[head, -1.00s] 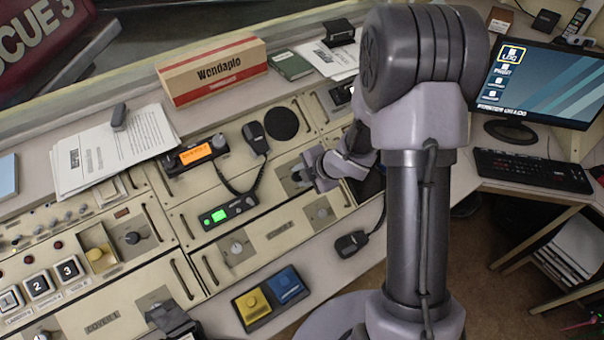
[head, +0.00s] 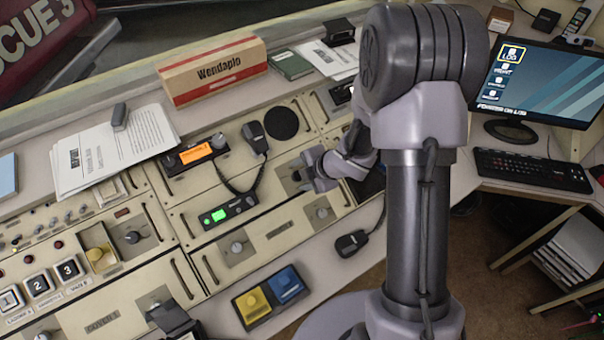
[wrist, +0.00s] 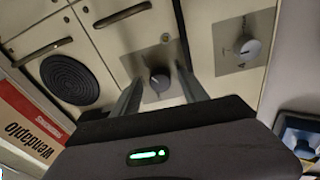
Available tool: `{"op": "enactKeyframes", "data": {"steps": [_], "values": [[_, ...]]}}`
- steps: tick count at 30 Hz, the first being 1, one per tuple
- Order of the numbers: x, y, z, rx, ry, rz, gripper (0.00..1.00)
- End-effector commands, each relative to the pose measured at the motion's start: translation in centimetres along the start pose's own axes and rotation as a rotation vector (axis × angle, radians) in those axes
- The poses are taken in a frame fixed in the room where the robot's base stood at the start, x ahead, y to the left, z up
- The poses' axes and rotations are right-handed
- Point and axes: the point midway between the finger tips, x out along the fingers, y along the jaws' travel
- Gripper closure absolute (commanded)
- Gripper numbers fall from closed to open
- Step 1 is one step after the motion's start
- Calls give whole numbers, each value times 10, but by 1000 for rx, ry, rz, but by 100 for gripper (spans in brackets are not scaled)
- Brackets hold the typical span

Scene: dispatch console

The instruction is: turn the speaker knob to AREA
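A dark round knob (wrist: 160,83) with a pointer sits on a square grey plate near the round black speaker grille (wrist: 75,80). In the wrist view my gripper (wrist: 160,76) is open, its two fingers on either side of this knob with a small gap showing on each side. The pointer's setting and the plate's lettering are too small to read. In the head view my gripper (head: 303,182) is over the knob's plate (head: 288,176), below the speaker grille (head: 281,122), and hides the knob.
A similar knob (wrist: 248,48) on another grey plate is close by; it also shows in the head view (head: 321,212). A corded microphone (head: 255,138), radio (head: 197,153) and a Wendaplo box (head: 215,72) are left of my arm. A hand microphone (head: 352,243) hangs at the console's front.

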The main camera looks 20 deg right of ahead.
Motion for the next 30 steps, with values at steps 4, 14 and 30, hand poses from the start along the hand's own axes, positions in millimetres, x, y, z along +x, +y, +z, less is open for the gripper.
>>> {"op": "enactKeyframes", "data": {"steps": [4, 14, 30], "values": [[-3, 0, 0, 0, 0, 0, 48], [-87, 5, 0, 2, -4, 2, 48], [-175, 0, 0, 0, 0, 0, 48]]}}
